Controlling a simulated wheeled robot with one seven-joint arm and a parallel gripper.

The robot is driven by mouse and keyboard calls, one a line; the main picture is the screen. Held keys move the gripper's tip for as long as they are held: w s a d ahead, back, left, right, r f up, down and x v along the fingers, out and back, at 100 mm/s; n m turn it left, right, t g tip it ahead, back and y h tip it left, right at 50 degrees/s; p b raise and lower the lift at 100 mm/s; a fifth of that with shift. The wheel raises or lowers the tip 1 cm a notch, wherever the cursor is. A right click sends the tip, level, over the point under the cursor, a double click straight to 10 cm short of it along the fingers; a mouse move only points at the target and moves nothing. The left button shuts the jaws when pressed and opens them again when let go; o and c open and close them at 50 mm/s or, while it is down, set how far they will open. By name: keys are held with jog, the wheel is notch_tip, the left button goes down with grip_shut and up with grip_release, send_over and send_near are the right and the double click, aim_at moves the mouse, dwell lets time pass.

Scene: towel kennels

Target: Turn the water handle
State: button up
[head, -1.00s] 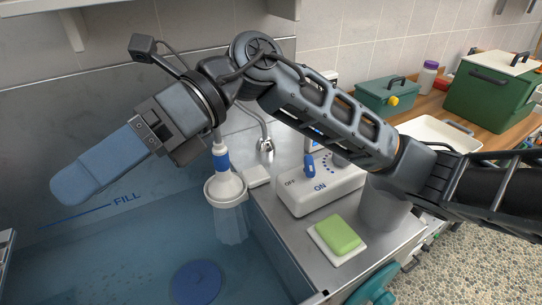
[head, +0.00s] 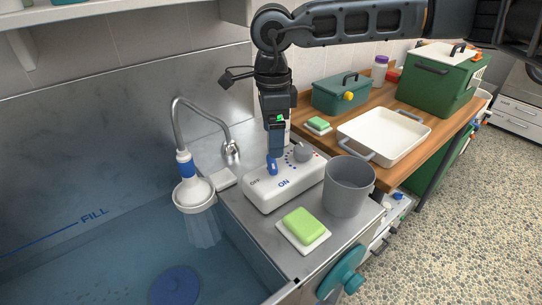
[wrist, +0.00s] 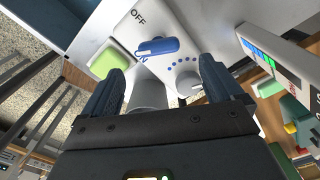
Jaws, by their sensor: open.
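The water handle (head: 272,165) is a small blue lever on a white control box (head: 262,199) marked OFF and ON, on the steel ledge beside the tub. In the wrist view the blue handle (wrist: 157,46) lies ahead of the fingers, near the OFF print; I cannot tell its exact setting. My gripper (head: 276,150) points down over the box, just behind or above the handle in the head view. In the wrist view my gripper (wrist: 161,75) is open, with its two fingers wide apart and nothing between them. I see no clear contact with the handle.
A grey knob (head: 303,153) sits beside the handle. A grey cup (head: 348,187) and green soap (head: 304,225) stand close by on the ledge. A shower head (head: 193,190) hangs over the water-filled tub at left. A white tray (head: 384,137) is on the wooden counter.

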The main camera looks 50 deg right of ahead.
aim_at(272, 160)
jog(key=shift+a+f+p, duration=0.1)
jog(key=shift+f+p, duration=0.55)
jog(key=shift+f, duration=2.8)
jog(key=c, duration=1)
